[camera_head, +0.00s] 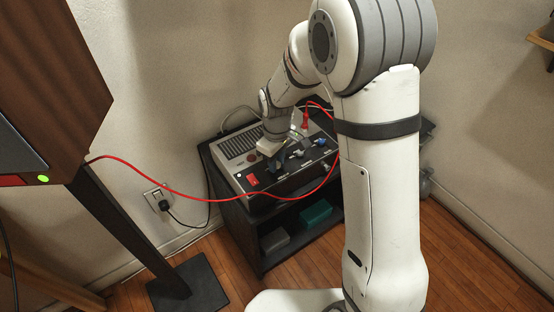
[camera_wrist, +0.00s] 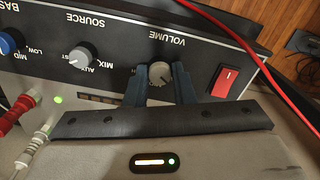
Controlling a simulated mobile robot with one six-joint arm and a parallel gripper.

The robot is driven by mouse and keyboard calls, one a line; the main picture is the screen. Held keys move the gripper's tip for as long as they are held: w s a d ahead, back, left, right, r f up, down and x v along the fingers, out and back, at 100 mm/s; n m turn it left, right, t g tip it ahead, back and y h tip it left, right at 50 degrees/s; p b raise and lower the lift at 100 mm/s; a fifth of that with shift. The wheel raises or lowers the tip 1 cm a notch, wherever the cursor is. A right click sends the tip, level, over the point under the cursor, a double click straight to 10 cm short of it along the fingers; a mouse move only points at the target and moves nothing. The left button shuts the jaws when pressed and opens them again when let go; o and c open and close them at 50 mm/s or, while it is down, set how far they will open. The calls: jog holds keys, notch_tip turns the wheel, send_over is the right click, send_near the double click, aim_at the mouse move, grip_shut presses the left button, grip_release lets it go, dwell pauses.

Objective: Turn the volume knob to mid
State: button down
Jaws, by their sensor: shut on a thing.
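The volume knob (camera_wrist: 159,73) is a small grey knob on the amplifier's black front panel (camera_wrist: 118,45), under the upside-down word VOLUME in the wrist view. My gripper (camera_wrist: 162,76) has one dark finger on each side of the knob and is shut on it. The fingers and the dark bar behind them hide part of the scale around the knob, so its exact setting is unclear. In the head view my gripper (camera_head: 277,166) reaches down to the amplifier (camera_head: 237,153), and the volume knob cannot be made out there.
A red rocker switch (camera_wrist: 224,80) sits right beside the fingers in the wrist view. On the other side are the source knob (camera_wrist: 82,57) and a blue knob (camera_wrist: 9,43). A red cable (camera_head: 200,200) hangs across the front of the black shelf (camera_head: 240,229).

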jog(key=m+p, duration=0.1)
jog(key=m, duration=0.4)
jog(key=shift+m, duration=0.4)
jog(key=m, duration=0.5)
dwell(0.4)
jog(key=c, duration=1.2)
grip_release()
jog(key=shift+r, duration=0.1)
notch_tip(320, 180, up, 8)
jog(key=shift+f+p, duration=0.2)
jog(key=shift+p, duration=0.65)
